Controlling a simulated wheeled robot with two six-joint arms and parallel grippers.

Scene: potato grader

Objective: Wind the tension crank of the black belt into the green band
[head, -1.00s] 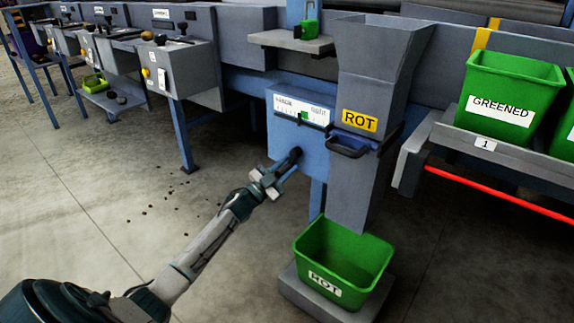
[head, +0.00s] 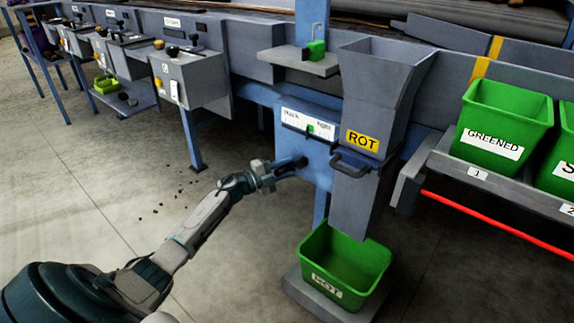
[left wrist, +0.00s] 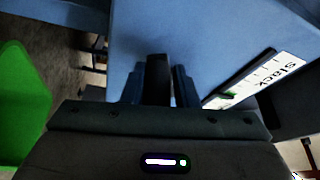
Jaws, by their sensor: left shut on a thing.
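The blue tension box (head: 312,165) stands left of the grey ROT chute. Its white scale (head: 308,123) has a green mark right of the middle; the small print and any pointer are too blurred to read. In the left wrist view the scale (left wrist: 270,78) shows the word "slack". The dark crank handle (head: 291,166) sticks out of the front of the box, and also shows in the left wrist view (left wrist: 158,82). My left gripper (head: 273,174) is shut on this handle, with a finger on each side of it. My right gripper is not in view.
A red rail (head: 500,228) runs below the GREENED bin (head: 500,118). The floor at left is open.

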